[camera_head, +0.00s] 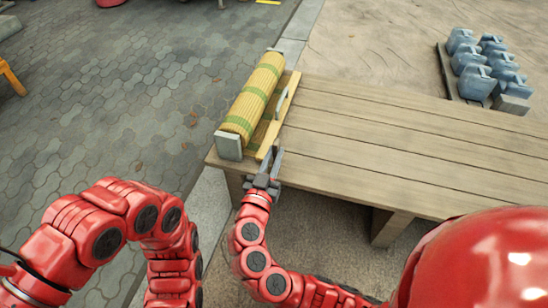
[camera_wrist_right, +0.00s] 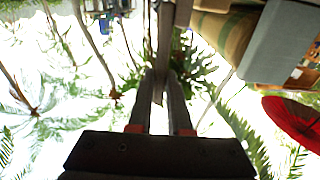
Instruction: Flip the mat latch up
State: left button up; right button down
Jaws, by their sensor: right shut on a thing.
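The rolled yellow mat with green stripes (camera_head: 253,97) lies at the left end of the wooden table. A long yellow wooden latch bar (camera_head: 280,118) runs along the mat's right side, tilted up from the tabletop at its near end. My right gripper (camera_head: 271,165) is at the near end of this latch and is shut on it. In the right wrist view the fingers (camera_wrist_right: 160,88) close around the latch bar (camera_wrist_right: 166,35), and the mat (camera_wrist_right: 222,30) shows at the upper right. My left arm bends at the lower left; its gripper is out of view.
A grey end block (camera_head: 228,146) stands at the mat's near end. The wooden table (camera_head: 400,150) is bare to the right. Several grey-blue jugs (camera_head: 486,62) stand on a pallet at the far right. Paved ground lies to the left.

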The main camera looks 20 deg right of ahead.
pick_arm(q)
jog(key=shift+f, duration=0.1)
dwell(0.4)
pick_arm(e)
jog(key=c, duration=0.8)
grip_release()
jog(key=shift+c, duration=0.2)
jog(key=shift+s+a, duration=0.2)
jog(key=shift+s, duration=0.05)
jog(key=shift+p+v, duration=0.6)
jog(key=shift+v, duration=0.6)
pick_arm(q)
jog(key=w+d+r+n+g+p, duration=0.1)
jog(key=w+d+r+g, duration=0.2)
jog(key=d+r+g, duration=0.2)
jog(key=shift+w+d+r+n+g+h, duration=0.2)
jog(key=shift+w+n+g+h, duration=0.15)
jog(key=shift+g, duration=0.45)
pick_arm(e)
jog(key=v, duration=0.4)
jog(key=shift+s+a+f, duration=0.1)
jog(key=shift+s, duration=0.15)
